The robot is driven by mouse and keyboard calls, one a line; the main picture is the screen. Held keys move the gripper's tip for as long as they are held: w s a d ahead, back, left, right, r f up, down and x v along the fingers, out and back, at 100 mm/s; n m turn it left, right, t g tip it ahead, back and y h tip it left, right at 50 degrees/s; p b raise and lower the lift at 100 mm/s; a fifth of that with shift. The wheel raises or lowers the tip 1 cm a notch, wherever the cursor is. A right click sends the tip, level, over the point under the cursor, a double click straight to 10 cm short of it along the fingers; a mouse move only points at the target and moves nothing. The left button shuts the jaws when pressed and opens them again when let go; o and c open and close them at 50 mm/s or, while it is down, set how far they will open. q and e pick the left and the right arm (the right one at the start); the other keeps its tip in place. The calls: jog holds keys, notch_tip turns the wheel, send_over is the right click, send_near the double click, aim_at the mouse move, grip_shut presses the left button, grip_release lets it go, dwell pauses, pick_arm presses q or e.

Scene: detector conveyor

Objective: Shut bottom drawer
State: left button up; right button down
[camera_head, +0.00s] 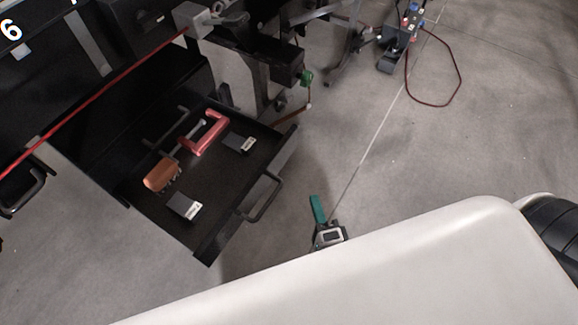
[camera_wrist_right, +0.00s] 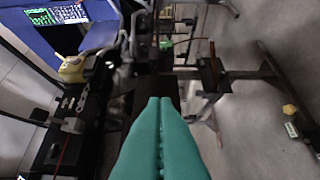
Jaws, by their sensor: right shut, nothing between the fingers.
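The bottom drawer (camera_head: 228,205) is black and stands pulled open in the head view, with its bar handle (camera_head: 264,198) on the front panel. Inside lie a red clamp-like tool (camera_head: 208,134), a brown-handled brush (camera_head: 160,176) and small dark boxes with white labels (camera_head: 184,207). My right gripper (camera_head: 317,208) has teal fingers and is to the right of the drawer front, apart from the handle. In the right wrist view its fingers (camera_wrist_right: 160,110) are shut together with nothing between them. My left gripper is not in view.
The dark cabinet and conveyor frame (camera_head: 130,40) fill the upper left, with a red cord along it. A wheeled stand and a red cable loop (camera_head: 459,88) are at the upper right.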

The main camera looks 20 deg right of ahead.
send_near(288, 153)
jog(key=w+d, duration=0.2)
jog(key=d, duration=0.1)
jog(key=w+a, duration=0.1)
jog(key=w+p, duration=0.1)
jog(key=w, duration=0.1)
jog(key=shift+a+r, duration=0.15)
jog(key=shift+a, duration=0.25)
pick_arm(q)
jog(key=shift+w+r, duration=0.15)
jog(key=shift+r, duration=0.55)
pick_arm(e)
jog(key=shift+w+a, duration=0.3)
jog(key=shift+w, duration=0.1)
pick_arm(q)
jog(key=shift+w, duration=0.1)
